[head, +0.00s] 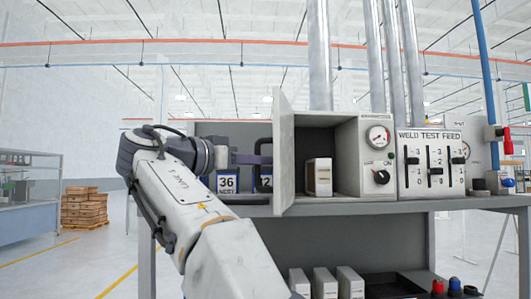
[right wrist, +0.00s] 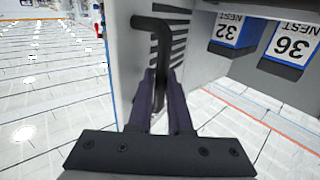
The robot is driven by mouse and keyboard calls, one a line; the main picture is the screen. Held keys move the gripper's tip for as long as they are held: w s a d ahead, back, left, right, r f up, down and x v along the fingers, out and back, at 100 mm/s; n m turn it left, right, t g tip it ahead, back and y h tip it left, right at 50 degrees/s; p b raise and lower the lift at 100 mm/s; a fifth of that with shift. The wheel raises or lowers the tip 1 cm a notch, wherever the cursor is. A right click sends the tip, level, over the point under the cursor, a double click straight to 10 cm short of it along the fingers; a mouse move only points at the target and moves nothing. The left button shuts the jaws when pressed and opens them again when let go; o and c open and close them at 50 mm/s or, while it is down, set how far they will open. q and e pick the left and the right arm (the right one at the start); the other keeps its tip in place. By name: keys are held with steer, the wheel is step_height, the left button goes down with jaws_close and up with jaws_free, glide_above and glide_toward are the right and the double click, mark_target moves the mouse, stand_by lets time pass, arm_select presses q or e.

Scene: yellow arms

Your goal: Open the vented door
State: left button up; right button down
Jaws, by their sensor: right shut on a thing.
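The vented door (head: 284,150) stands swung open, edge toward the head camera, at the left side of a grey cabinet compartment. Its dark vent slots show in the right wrist view (right wrist: 178,47). A black bar handle (right wrist: 152,22) sticks out from the slotted face. My right gripper (right wrist: 160,80) is shut on this handle, with a dark finger on each side. In the head view the right gripper (head: 262,159) is left of the door and partly hidden behind my arm. My left gripper is not in view.
A beige box (head: 318,177) stands inside the open compartment. Left of the door are blue-and-white labelled nests, one marked 36 (head: 227,183). Right is a gauge (head: 378,137) above a black knob, then a lever panel (head: 430,185). White boxes stand on the lower shelf.

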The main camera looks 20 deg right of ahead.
steer(key=shift+w+a, duration=0.2)
stand_by(0.3)
steer(key=c, duration=0.8)
jaws_free()
steer(key=shift+c, duration=0.2)
steer(key=p+v, duration=0.2)
steer(key=v, duration=0.8)
steer(key=shift+a, duration=0.25)
